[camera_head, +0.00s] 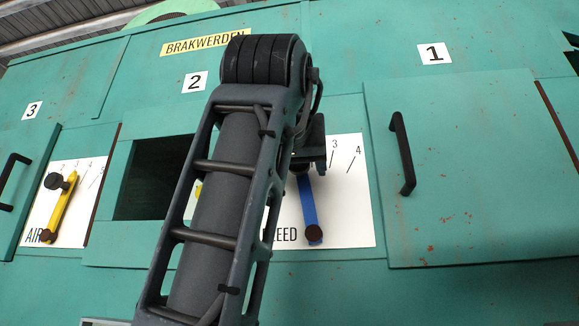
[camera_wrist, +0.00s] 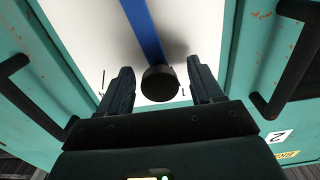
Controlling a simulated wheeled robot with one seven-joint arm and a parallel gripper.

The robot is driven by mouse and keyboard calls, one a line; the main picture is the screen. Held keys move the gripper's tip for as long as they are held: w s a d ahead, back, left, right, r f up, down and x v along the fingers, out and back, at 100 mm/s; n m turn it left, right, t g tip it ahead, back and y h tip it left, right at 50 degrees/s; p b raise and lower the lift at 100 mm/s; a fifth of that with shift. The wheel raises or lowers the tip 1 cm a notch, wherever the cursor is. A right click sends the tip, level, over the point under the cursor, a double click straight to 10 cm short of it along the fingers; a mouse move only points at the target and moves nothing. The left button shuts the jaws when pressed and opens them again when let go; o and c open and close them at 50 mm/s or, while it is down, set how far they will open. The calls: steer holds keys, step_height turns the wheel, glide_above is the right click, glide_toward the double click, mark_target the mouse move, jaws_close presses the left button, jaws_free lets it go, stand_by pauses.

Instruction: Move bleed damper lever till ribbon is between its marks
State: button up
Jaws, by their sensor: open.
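The blue bleed damper lever (camera_head: 307,200) is on a white scale plate (camera_head: 350,215), with its lower pivot showing and its upper end hidden behind my gripper (camera_head: 312,150). The visible scale figures are 3 and 4, right of the lever. In the wrist view, the blue lever (camera_wrist: 146,30) ends in a black round knob (camera_wrist: 160,84). My gripper (camera_wrist: 160,78) is open, one finger on each side of the knob, with gaps on both sides. I cannot make out the ribbon or its marks.
Left is a yellow lever (camera_head: 62,208) on the AIR plate (camera_head: 82,218). A dark opening (camera_head: 150,180) lies left of my arm. Door handles stand out at right (camera_head: 402,153) and far left (camera_head: 12,180). A yellow patch (camera_head: 197,190) is partly hidden by my arm.

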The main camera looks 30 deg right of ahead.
steer(key=shift+c, duration=0.2)
jaws_close()
stand_by(0.5)
